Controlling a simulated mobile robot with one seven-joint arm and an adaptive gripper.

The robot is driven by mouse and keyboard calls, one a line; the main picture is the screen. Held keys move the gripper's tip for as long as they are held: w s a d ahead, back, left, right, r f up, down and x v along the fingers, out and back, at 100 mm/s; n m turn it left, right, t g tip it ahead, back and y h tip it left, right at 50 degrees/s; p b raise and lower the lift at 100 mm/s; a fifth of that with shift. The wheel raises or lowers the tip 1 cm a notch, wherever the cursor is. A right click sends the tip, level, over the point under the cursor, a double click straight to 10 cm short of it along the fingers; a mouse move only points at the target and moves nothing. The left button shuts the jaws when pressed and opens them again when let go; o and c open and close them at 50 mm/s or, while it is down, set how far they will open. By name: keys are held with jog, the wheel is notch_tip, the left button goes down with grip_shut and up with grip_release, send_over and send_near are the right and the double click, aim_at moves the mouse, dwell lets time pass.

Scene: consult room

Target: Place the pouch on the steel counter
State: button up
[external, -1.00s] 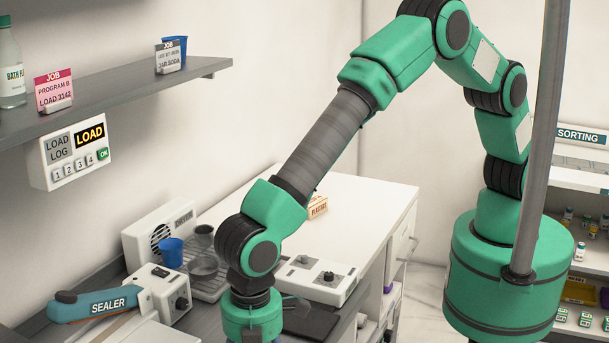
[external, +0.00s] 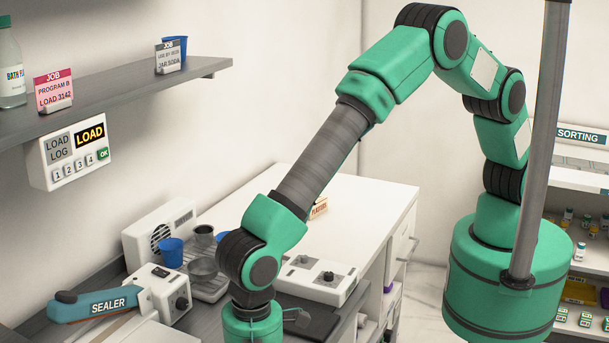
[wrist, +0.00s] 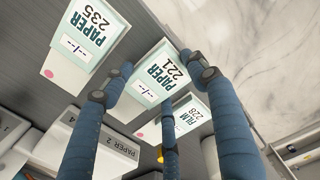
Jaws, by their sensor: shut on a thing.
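In the wrist view my gripper (wrist: 157,75), with blue fingers, is shut on a pale pouch labelled PAPER 221 (wrist: 165,69). The fingertips are around its label end; the fingers partly cover it. A similar pouch labelled PAPER 235 (wrist: 88,38) is at the upper left, and one labelled FILM 228 (wrist: 187,117) is just beside and below the held one. I cannot tell how far the held pouch is from the surface. In the external view the gripper and pouches are below the picture edge. A dark grey counter (external: 34,327) runs along the wall.
The blue-handled sealer (external: 95,304) stands on the counter at lower left. A blue cup (external: 171,252) and a dryer (external: 160,232) are behind my wrist. A white two-knob device (external: 318,279) is right of it. The white worktop (external: 345,207) is largely clear.

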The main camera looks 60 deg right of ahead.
jog(key=shift+f, duration=0.55)
jog(key=o, duration=1.1)
jog(key=shift+o, duration=0.2)
jog(key=shift+r, duration=0.1)
notch_tip(320, 180, up, 12)
dwell(0.5)
